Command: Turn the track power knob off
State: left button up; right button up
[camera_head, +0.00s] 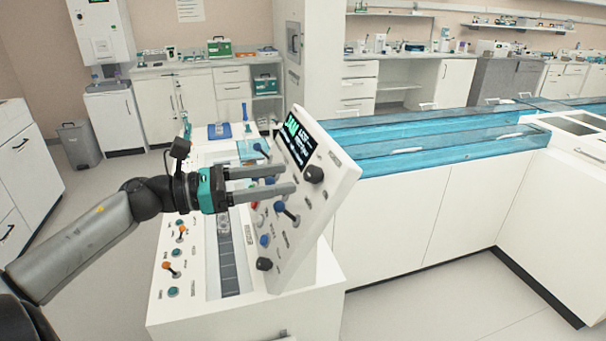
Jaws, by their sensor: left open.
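A tilted white control panel (331,196) stands on the white console, with a lit screen (296,141) at its top. The labels are too small to read, so I cannot tell which is the track power knob. My left gripper (292,179) is open, its two fingers pointing right in front of the panel. The fingertips are just left of the upper black knob, apart from it in the picture, and hide part of the panel. My right gripper is not in view.
Orange-topped toggles (172,268) stand on the console deck (250,319). A blue covered track (400,150) runs right behind the panel. Floor is clear at lower right.

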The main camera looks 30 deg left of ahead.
aim_at(307, 174)
pick_arm(q)
jog(key=shift+x, duration=2.6)
grip_shut()
